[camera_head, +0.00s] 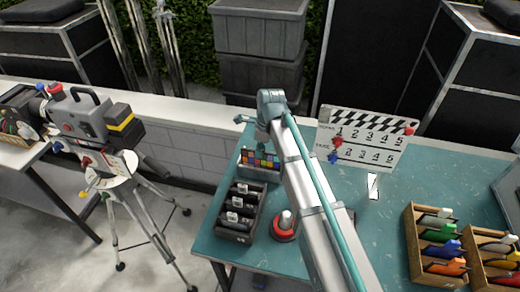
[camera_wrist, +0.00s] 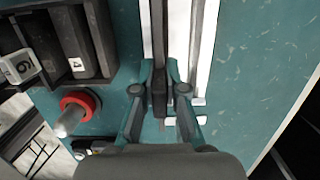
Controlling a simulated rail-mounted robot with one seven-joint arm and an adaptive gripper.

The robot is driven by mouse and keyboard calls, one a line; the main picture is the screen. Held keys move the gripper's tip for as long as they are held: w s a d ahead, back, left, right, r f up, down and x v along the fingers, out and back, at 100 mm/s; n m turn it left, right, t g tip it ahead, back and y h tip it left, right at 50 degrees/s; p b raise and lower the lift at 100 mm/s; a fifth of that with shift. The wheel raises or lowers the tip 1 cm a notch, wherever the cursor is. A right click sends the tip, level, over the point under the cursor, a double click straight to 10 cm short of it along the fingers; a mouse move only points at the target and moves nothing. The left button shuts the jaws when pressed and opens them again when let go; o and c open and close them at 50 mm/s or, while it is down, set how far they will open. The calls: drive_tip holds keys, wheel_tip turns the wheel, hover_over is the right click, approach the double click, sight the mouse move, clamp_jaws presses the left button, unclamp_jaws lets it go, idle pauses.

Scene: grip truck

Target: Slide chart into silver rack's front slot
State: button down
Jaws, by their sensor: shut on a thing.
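The chart (camera_head: 262,158), a panel of coloured squares, stands upright facing the head camera, left of my arm. The silver rack (camera_head: 256,175), a low grey holder, is directly below it. In the wrist view the rack shows as pale rails (camera_wrist: 208,40) with dark gaps, and the chart is seen nearly edge-on. My gripper (camera_wrist: 160,97) is shut on a dark piece in line with the chart, at the end of the rails nearest the wrist. In the head view my arm hides the fingers and the chart's right part. I cannot tell how deep the chart sits in the slot.
A black compartment rack (camera_head: 238,210) and a red-based cylinder (camera_head: 284,225) stand close on the near side. A clapperboard (camera_head: 365,138) stands at the back right. Wooden trays (camera_head: 412,250) with coloured items are at the right. The teal table (camera_head: 375,222) is partly clear between them.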

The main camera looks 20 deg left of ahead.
drive_tip(key=shift+f+b, duration=0.3)
drive_tip(key=shift+f, duration=0.7)
drive_tip(key=c, duration=1.2)
unclamp_jaws()
drive_tip(key=shift+o, duration=0.2)
drive_tip(key=shift+r, duration=0.1)
drive_tip(key=r, duration=0.4)
drive_tip(key=d+r, duration=0.1)
drive_tip(key=r, duration=0.6)
drive_tip(key=shift+w+d+r, duration=0.1)
drive_tip(key=shift+d+r, duration=0.25)
drive_tip(key=shift+d, duration=0.05)
drive_tip(key=f, duration=0.4)
drive_tip(key=a+f, duration=0.1)
drive_tip(key=f, duration=0.6)
drive_tip(key=shift+a+f, duration=0.35)
drive_tip(key=shift+a, duration=0.05)
drive_tip(key=shift+r, duration=0.2)
